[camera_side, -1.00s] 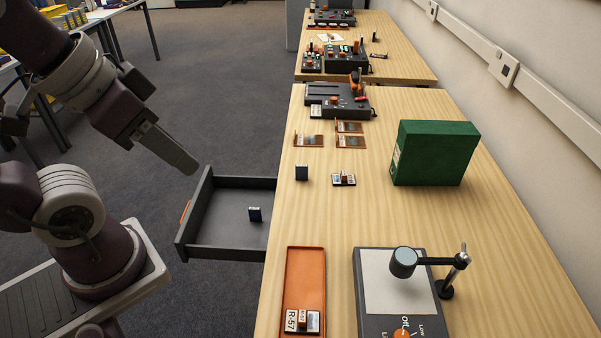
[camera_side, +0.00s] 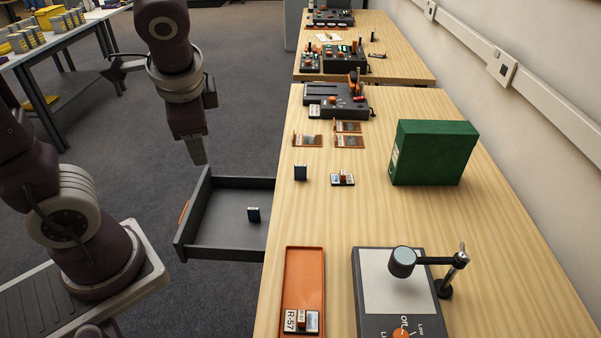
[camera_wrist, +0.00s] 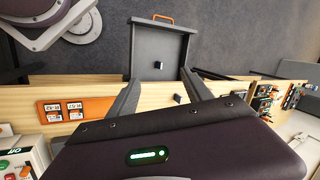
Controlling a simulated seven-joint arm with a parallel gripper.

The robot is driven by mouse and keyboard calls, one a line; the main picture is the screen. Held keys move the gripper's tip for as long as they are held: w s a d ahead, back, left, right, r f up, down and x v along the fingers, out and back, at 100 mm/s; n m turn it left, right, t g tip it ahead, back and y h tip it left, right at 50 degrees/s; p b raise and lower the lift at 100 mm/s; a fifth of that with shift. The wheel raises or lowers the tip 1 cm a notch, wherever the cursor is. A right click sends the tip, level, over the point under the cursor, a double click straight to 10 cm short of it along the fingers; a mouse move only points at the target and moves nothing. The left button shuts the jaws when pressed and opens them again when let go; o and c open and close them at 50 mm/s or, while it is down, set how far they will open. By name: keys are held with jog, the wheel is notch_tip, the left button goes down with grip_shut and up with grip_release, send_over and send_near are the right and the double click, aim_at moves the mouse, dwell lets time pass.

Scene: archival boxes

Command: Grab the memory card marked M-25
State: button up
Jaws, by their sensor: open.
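No marking M-25 can be read on any card. A small dark blue card (camera_side: 253,214) stands upright in the open drawer (camera_side: 184,250); it also shows in the wrist view (camera_wrist: 158,65). A similar dark card (camera_side: 300,172) stands on the table near its left edge. A card with a pale label (camera_side: 343,179) lies in a small holder to its right. A card labelled R-57 (camera_side: 301,320) sits in the orange tray (camera_side: 305,262). My gripper (camera_side: 198,157) is in the air beyond the drawer's far left corner, pointing down. In the wrist view its fingers (camera_wrist: 160,78) are apart with nothing gripped.
A green box (camera_side: 433,153) stands on the table's right side. A lamp on a jointed arm (camera_side: 403,262) stands over a pale panel at the front. Flat brown pieces (camera_side: 350,141) and a dark device (camera_side: 337,100) are farther back. The table's middle is mostly clear.

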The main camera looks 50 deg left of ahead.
jog(key=w+a+f+m+y, duration=0.4)
jog(key=w+f+m, duration=0.1)
jog(key=w, duration=0.3)
jog(key=m+t+y, duration=0.1)
jog(key=m+t, duration=0.6)
jog(key=m, duration=1)
send_near(300, 171)
jog(key=x, duration=0.3)
jog(key=shift+a+f, duration=0.25)
jog(key=shift+a, duration=0.1)
jog(key=x, duration=0.7)
jog(key=shift+w+d+r, duration=0.15)
jog(key=shift+w, duration=0.15)
grip_shut()
